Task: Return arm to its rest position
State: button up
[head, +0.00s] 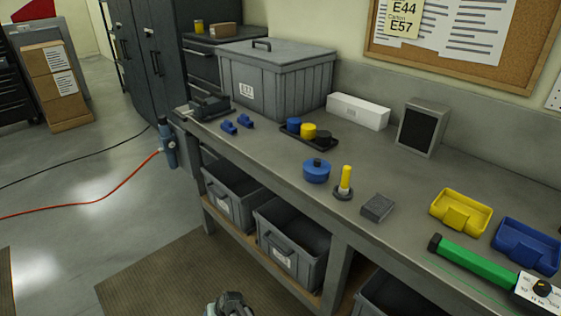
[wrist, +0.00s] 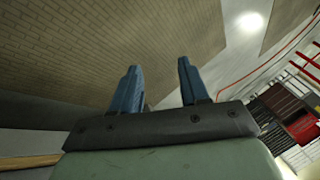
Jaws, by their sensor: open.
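My gripper (wrist: 158,72) shows in the wrist view with its two blue fingers apart and nothing between them. Beyond the fingers are a tiled mat and the grey floor, so it is clear of the bench top. In the head view only a grey piece of my arm (head: 230,304) shows at the bottom edge, in front of the bench and over the floor mat. The fingers cannot be made out there. The workbench (head: 270,150) runs diagonally across the head view, apart from my arm.
On the bench stand a black tray (head: 293,139) with blue, yellow and black pieces, a blue round part (head: 316,172), a yellow upright peg (head: 346,178), a grey block (head: 377,208), yellow (head: 460,213) and blue (head: 526,246) bins and a lidded grey crate (head: 275,85). Floor at left is mostly open.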

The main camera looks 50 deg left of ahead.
jog(key=w+d+f+m+h, duration=0.1)
jog(key=w+d+f, duration=0.1)
jog(key=w+d, duration=0.65)
jog(key=w+d+f+m+h, duration=0.15)
jog(key=w+d, duration=0.35)
jog(key=d, duration=0.7)
jog(key=w+d+f+m+h, duration=0.1)
jog(key=w+d+f+m, duration=0.1)
jog(key=w+d, duration=0.7)
jog(key=d+m+h, duration=0.1)
jog(key=d+m, duration=0.2)
jog(key=d, duration=1.9)
jog(key=s+d+r+m+g, duration=0.1)
jog(key=s+d, duration=0.4)
jog(key=d, duration=0.4)
jog(key=s+d+r+m+g, duration=0.1)
jog(key=s+d+r+m, duration=0.1)
jog(key=s+d, duration=0.3)
jog(key=s+d+r+m+g+h, duration=0.1)
jog(key=s+d, duration=0.4)
jog(key=d, duration=0.8)
jog(key=shift+s+r+m+g, duration=0.2)
jog(key=shift+r+m+g, duration=0.3)
jog(key=shift+m, duration=0.15)
